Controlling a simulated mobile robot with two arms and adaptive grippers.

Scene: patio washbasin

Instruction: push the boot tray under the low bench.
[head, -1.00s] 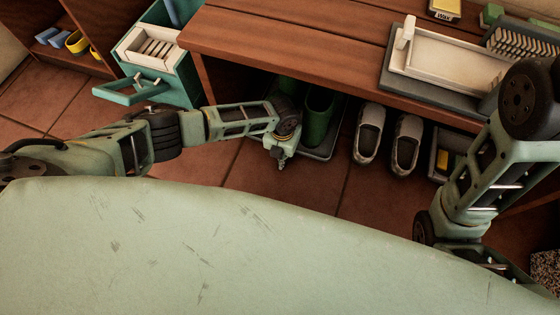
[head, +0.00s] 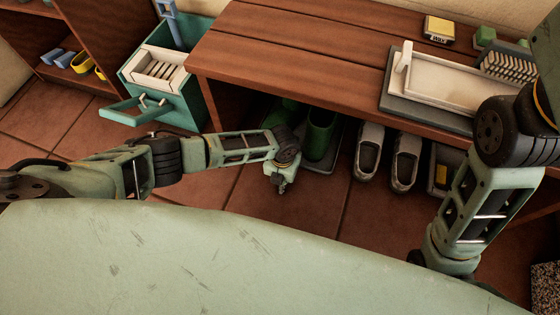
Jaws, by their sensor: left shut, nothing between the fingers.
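The boot tray (head: 322,168) is a dark grey tray on the floor at the front of the low wooden bench (head: 300,57). Its near end shows in front of the bench's front edge, and its far part is hidden beneath the bench top. Green boots (head: 320,136) stand upright on it. My left gripper (head: 281,189) is shut and empty, low at the tray's near left side. It overlaps the tray's left part in the picture; I cannot tell whether they touch. My right arm shows at the right, but its gripper is out of view.
Grey clogs (head: 368,150) and a dark box (head: 443,168) stand right of the tray. A teal cabinet with an open drawer (head: 136,109) is left of the bench. A basin (head: 440,85) and a yellow box (head: 439,28) are on the bench top.

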